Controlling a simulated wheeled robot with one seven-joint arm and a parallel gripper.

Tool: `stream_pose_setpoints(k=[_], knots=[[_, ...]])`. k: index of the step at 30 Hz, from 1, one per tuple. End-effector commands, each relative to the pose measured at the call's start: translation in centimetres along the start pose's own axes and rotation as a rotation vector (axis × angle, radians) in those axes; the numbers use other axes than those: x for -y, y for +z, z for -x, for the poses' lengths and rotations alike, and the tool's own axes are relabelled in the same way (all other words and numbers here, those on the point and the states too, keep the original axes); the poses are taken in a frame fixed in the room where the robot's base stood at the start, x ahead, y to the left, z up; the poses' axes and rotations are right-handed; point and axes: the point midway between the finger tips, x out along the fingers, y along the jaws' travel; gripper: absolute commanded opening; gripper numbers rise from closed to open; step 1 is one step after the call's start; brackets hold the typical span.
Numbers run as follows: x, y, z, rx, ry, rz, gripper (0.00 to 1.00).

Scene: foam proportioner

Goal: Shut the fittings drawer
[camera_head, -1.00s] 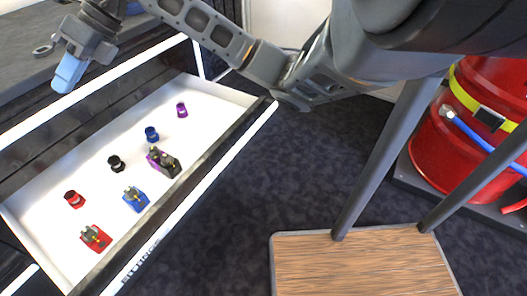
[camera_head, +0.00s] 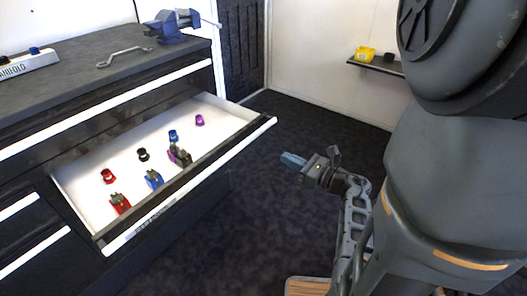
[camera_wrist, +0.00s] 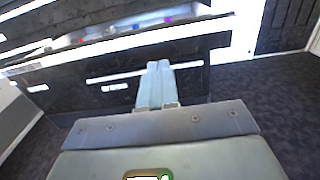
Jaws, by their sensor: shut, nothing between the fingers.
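The fittings drawer (camera_head: 118,240) stands pulled out from the dark cabinet in the head view, its white tray showing. Inside are red, blue, black and purple fittings (camera_head: 155,180). In the wrist view the drawer (camera_wrist: 110,52) lies ahead across the upper part, with some fittings showing above its front. My gripper (camera_head: 291,159) is to the right of the drawer front, apart from it, with pale blue fingers pointing left toward it. The fingers are together and empty; in the wrist view they show (camera_wrist: 155,85) side by side in front of the cabinet.
The bench top (camera_head: 85,62) above the drawer holds a blue vise (camera_head: 172,28), a wrench (camera_head: 115,55) and a white manifold block (camera_head: 28,65). A wall shelf (camera_head: 385,67) carries a yellow item. Dark floor (camera_head: 250,215) lies clear between the drawer and my arm.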

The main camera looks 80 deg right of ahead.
Motion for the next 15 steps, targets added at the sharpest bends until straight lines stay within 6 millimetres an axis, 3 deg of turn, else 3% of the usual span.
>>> stream_pose_setpoints(k=[2,5,15], knots=[[0.0,-0.6,0.8,-0.006,-0.019,0.011,0.00],[0.1,-0.7,0.5,-0.008,-0.026,0.016,0.00],[0.3,-0.6,-5.3,-0.007,-0.022,0.016,0.00]])
